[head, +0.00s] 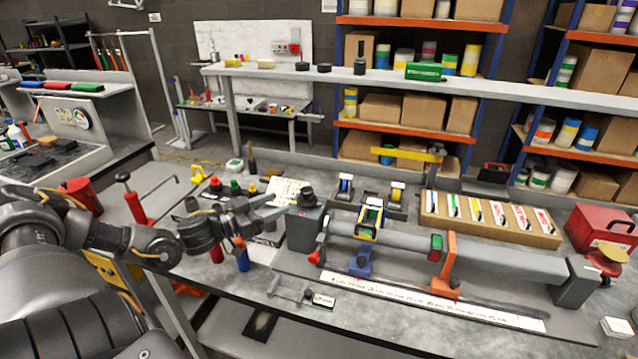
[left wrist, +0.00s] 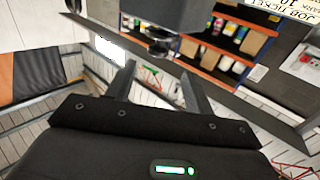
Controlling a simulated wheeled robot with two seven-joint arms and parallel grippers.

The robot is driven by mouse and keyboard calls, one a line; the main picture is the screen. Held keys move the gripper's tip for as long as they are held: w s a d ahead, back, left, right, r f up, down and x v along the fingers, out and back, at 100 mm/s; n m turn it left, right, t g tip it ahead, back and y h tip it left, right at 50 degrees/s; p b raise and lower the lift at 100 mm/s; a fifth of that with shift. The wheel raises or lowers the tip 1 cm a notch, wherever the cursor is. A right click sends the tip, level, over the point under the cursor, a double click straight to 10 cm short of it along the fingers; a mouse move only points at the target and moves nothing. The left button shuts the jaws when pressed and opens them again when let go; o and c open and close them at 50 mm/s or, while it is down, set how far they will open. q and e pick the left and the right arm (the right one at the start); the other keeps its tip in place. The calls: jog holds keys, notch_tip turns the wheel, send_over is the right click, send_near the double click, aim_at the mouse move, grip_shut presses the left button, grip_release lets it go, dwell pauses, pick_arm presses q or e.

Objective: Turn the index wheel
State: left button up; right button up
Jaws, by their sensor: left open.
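A dark round knob (head: 307,196), which looks like the index wheel, sits on top of the grey block (head: 304,228) at the left end of the long grey bar fixture. My left gripper (head: 279,206) is just left of this block, pointing right toward it, with its fingers apart and nothing between them. In the left wrist view, the two fingers (left wrist: 158,82) are spread, and a dark block (left wrist: 165,14) with a round dark part (left wrist: 160,47) is beyond the tips. I see no contact. My right gripper is not in view.
The long bar (head: 400,248) carries blue and orange clamps and ends at a grey block on the right. Bottles (head: 242,258) stand below my left gripper. A cardboard tray (head: 488,232) and a red case (head: 600,228) are behind the bar. A white scale strip lies in front.

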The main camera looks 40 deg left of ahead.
aim_at(301, 192)
pick_arm(q)
jog(key=x, duration=0.6)
jog(key=shift+r, duration=0.35)
jog(key=p+x, duration=0.1)
jog(key=x, duration=0.2)
jog(key=shift+d, duration=0.1)
jog(key=shift+w+d+f, duration=0.2)
jog(key=shift+w+d, duration=0.1)
jog(key=shift+w, duration=0.35)
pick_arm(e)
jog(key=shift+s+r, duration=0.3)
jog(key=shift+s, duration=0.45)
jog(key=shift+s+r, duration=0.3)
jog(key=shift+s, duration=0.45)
pick_arm(q)
jog(key=shift+c, duration=0.3)
